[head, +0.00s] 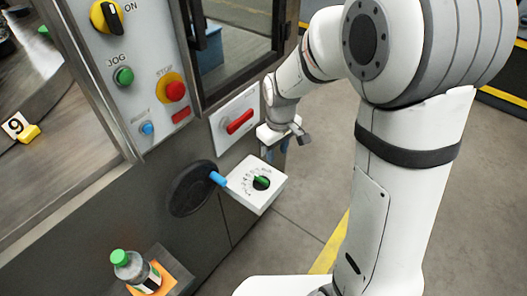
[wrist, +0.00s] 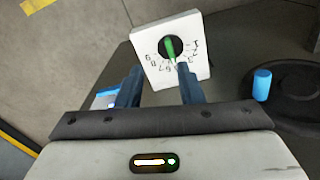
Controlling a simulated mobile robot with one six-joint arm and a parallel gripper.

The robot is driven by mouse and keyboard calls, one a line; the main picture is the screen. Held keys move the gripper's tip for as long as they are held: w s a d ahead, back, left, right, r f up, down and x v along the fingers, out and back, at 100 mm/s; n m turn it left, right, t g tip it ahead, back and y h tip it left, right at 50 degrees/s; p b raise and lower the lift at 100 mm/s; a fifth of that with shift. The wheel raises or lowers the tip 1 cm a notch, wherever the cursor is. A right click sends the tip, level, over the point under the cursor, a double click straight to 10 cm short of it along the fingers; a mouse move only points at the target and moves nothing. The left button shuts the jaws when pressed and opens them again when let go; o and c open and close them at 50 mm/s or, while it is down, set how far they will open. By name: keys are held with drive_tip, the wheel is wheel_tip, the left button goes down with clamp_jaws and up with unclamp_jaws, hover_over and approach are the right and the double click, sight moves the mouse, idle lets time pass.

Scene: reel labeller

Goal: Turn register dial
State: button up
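The register dial is a white box (head: 258,184) with a green pointer knob (head: 262,183) on a black disc, ringed by numbers. It sticks out from the machine's front, low down. In the wrist view the dial's white face (wrist: 197,72) and green knob (wrist: 170,48) are ahead of the fingers, and the pointer stands nearly upright. My gripper (head: 284,145) is above and right of the dial in the head view. In the wrist view my gripper (wrist: 159,73) has its two blue fingers apart with nothing between them. The fingers appear clear of the knob.
A black handwheel (head: 190,190) with a blue handle (head: 217,179) is just left of the dial. A red switch (head: 239,121) is above it. A panel with ON, JOG and STOP controls (head: 130,60) is at upper left. A green-capped bottle (head: 134,268) stands low left. Floor at right is clear.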

sight(261, 179)
drive_tip(key=w+a+f, duration=0.1)
drive_tip(key=f, duration=0.1)
drive_tip(key=w+a+f+n, duration=0.1)
drive_tip(key=a+f, duration=0.1)
drive_tip(key=f, duration=0.1)
drive_tip(key=w+a+f+n+b, duration=0.1)
drive_tip(key=f, duration=0.2)
drive_tip(key=shift+a+f+g, duration=0.15)
drive_tip(key=shift+f+g, duration=0.1)
drive_tip(key=shift+g, duration=0.05)
drive_tip(key=shift+n, duration=0.3)
wheel_tip(261, 179, down, 8)
drive_tip(key=shift+r, duration=0.1)
clamp_jaws()
